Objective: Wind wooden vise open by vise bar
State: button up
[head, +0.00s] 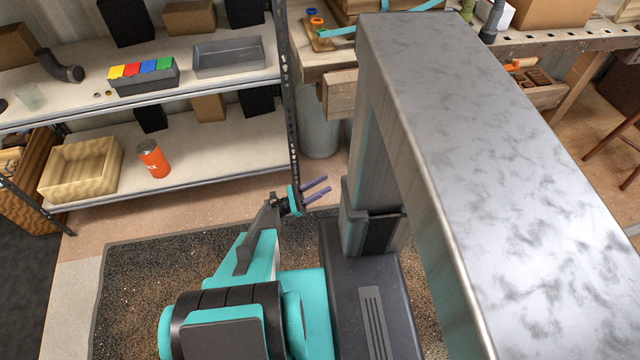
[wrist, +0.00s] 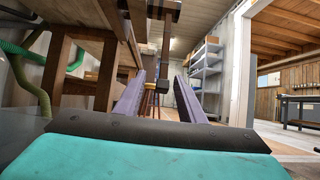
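The wooden vise (head: 338,94) shows in the head view as a wooden block at the front edge of the workbench, partly hidden behind my grey column. I cannot make out its bar there. In the wrist view, a wooden part, probably the vise (wrist: 152,9), is at the top centre. A thin upright bar, probably the vise bar (wrist: 167,42), hangs below it, beyond and above my fingertips. My gripper (head: 321,187) is low in front of the bench in the head view. Its purple fingers are apart with nothing between them; they also show in the wrist view (wrist: 160,92).
A metal shelf (head: 215,90) with bins, boxes and an orange cup (head: 153,158) stands at the left. A grey cylinder (head: 318,125) stands under the workbench (head: 310,66). Green hoses (wrist: 30,75) hang at the left in the wrist view. Floor around the gripper is clear.

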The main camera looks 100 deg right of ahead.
jog(key=shift+w, duration=0.1)
